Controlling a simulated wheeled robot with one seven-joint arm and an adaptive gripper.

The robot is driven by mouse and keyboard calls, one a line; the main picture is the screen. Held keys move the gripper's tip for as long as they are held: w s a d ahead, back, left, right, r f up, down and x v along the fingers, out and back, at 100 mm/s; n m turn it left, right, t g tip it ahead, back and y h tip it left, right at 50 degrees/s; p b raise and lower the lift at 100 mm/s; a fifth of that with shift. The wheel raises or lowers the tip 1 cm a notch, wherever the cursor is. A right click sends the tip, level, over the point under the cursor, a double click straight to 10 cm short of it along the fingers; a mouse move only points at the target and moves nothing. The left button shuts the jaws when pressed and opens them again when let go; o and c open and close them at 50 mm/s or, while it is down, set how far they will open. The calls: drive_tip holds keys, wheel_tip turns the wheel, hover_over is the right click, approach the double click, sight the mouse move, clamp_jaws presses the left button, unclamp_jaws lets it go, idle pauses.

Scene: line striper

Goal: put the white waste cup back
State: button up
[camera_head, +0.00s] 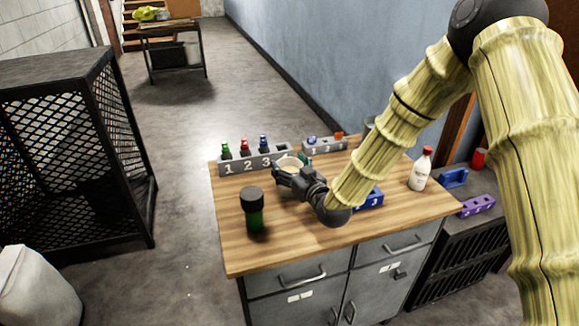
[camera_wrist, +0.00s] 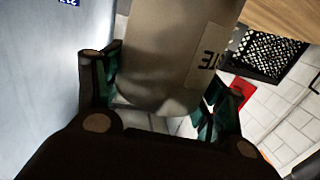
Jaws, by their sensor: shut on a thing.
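The white waste cup (camera_wrist: 170,60) sits between the two fingers of my gripper (camera_wrist: 160,88) in the wrist view, with part of a dark label ending in "TE" visible on its side. In the head view the pale cup (camera_head: 288,162) shows at the end of my gripper (camera_head: 284,172), over the back of the wooden worktop (camera_head: 300,225). My gripper is shut on the cup. The cup's lower part is hidden behind the gripper in the head view, so I cannot tell whether it touches anything.
A grey rack (camera_head: 252,162) numbered 1, 2, 3 holds green, red and blue-capped bottles just left of the cup. A dark-lidded green bottle (camera_head: 252,210) stands at the front left. A blue numbered block (camera_head: 370,200) and a red-capped white bottle (camera_head: 420,170) are to the right.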

drive_tip(key=shift+f, duration=0.2)
drive_tip(key=o, duration=2)
drive_tip(key=shift+r, duration=0.1)
drive_tip(key=shift+r, duration=0.15)
drive_tip(key=b+v, duration=0.2)
drive_tip(key=v, duration=1)
